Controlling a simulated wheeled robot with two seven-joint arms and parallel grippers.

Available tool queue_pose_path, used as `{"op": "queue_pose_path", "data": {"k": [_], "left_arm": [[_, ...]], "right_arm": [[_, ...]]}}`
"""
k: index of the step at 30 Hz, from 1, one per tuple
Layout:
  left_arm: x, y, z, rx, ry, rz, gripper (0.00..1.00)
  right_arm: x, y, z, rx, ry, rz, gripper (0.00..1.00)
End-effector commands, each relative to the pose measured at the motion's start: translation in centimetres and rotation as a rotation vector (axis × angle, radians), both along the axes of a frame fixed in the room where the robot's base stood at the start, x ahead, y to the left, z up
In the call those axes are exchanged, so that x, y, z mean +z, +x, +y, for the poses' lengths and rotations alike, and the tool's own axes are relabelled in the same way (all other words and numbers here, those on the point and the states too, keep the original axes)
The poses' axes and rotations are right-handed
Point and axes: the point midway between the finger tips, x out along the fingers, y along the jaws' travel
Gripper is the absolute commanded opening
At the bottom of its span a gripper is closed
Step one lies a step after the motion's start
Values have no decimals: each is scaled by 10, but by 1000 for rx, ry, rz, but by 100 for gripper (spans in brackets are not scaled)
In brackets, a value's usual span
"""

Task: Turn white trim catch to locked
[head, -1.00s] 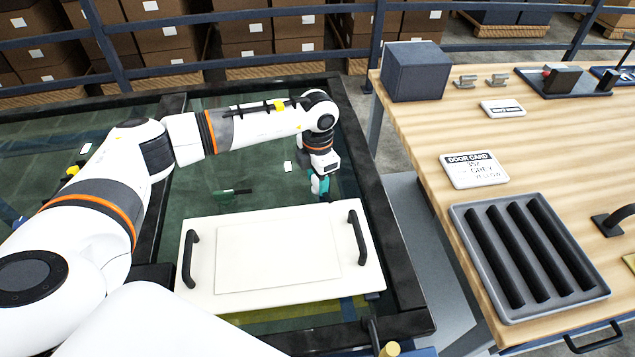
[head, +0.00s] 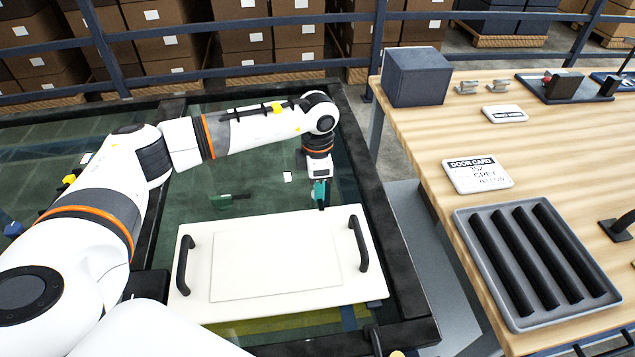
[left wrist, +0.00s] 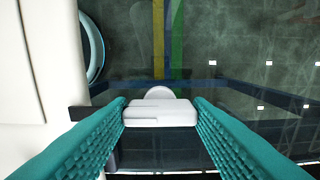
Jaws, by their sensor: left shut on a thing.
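The white trim catch (left wrist: 158,112) shows in the left wrist view as a rounded white block with a round part behind it. It sits between the teal ribbed fingertips of my left gripper (left wrist: 163,118), which is shut on it. In the head view my left gripper (head: 320,193) points down just beyond the far right part of the white panel (head: 275,262). The catch is too small or hidden there, so I cannot read its lock position. My right gripper is not in view.
The panel has black handles (head: 358,243) at both ends and lies inside a dark frame (head: 392,255). A green-and-black item (head: 229,200) lies beyond it. A wooden table (head: 420,118) at right bears a grey ribbed tray (head: 465,232), a door card (head: 477,175) and a dark box (head: 416,76).

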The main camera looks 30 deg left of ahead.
Motion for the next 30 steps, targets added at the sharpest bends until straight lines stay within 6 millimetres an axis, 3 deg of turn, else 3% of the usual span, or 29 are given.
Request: {"op": "queue_pose_path", "data": {"k": [4,5,9,20,30], "left_arm": [[2,1,0,-2,0,-5,23],[2,1,0,-2,0,-5,47],[2,1,0,-1,0,-4,67],[6,1,0,0,0,-2,67],[71,1,0,-1,0,-6,67]], "right_arm": [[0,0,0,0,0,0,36],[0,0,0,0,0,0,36],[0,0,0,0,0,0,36],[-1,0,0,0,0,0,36],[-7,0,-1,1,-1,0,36]]}}
